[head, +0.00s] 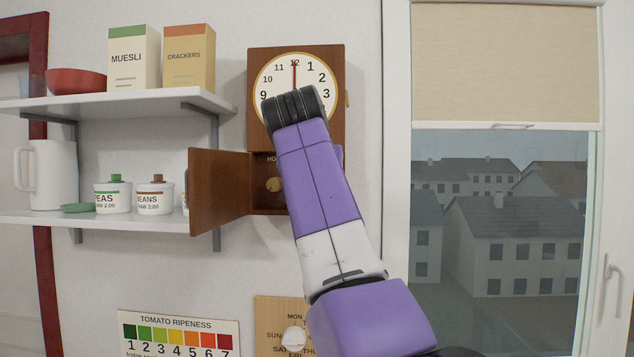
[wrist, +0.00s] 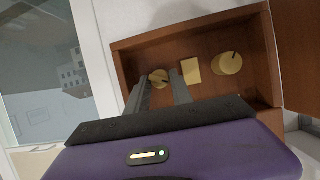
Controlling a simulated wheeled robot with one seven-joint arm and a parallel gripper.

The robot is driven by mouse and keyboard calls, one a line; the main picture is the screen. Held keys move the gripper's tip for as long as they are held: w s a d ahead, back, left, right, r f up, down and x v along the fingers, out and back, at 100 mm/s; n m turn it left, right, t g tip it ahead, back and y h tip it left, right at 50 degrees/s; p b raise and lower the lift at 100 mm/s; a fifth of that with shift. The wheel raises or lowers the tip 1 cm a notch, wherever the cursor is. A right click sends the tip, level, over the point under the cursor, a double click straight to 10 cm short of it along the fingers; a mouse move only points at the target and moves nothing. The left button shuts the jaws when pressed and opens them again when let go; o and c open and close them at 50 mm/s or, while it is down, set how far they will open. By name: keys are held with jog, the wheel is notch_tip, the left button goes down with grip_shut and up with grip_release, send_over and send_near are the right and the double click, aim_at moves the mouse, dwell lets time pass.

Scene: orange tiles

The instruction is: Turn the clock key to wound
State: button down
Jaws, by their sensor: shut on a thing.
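A wooden wall clock (head: 338,120) hangs left of the window, with its lower door (head: 222,190) swung open to the left. In the wrist view its open case (wrist: 125,62) holds a small round brass piece (wrist: 158,76) with a dark mark, which I take for the clock key. My gripper (wrist: 160,80) is shut on it, one finger on each side. A brass plate (wrist: 192,70) and a larger brass knob (wrist: 229,64) with a dark pointer sit beside it. Setting labels are unreadable.
Shelves at left hold a muesli box (head: 134,58), a crackers box (head: 189,57), a red bowl (head: 76,81), a white jug (head: 52,174) and jars (head: 112,198). The window (head: 500,210) is at right. The open door stands close to the lower shelf's end.

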jog(key=shift+f, duration=0.25)
jog(key=c, duration=1.4)
grip_release()
jog(key=shift+c, duration=0.2)
jog(key=shift+r, duration=0.1)
jog(key=b+v, duration=0.3)
jog(key=v, duration=0.4)
jog(key=shift+s+r+b, duration=0.2)
jog(key=shift+s+b, duration=0.15)
jog(key=shift+b, duration=0.05)
